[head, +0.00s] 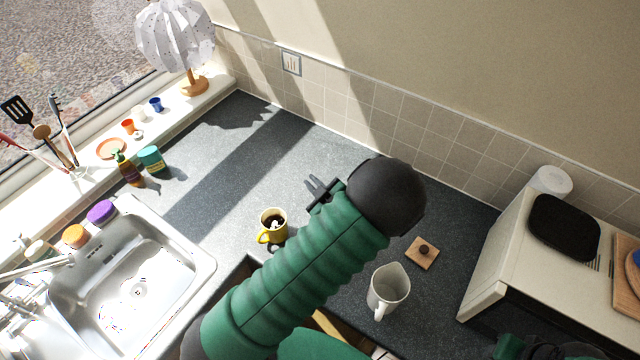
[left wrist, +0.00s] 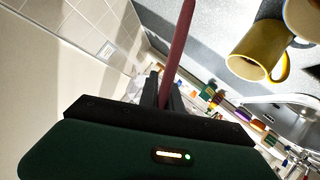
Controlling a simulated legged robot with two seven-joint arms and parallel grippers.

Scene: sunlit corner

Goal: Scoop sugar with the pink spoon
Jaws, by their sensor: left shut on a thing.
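My left gripper (head: 320,190) is over the middle of the counter in the head view, its forearm coming up from the lower edge. In the left wrist view it is shut on a thin pinkish-red handle (left wrist: 178,50), which looks like the pink spoon's. The handle runs out of the top of that view, so the spoon's bowl is not seen. In the head view I cannot make out the spoon. I cannot make out any sugar.
A white jug (head: 388,288) and a square wooden lid with a dark knob (head: 422,252) are right of my arm. The sink (head: 135,280) is at left, a cream appliance (head: 520,250) at right. Bottles stand by the sill. The counter behind the mug is clear.

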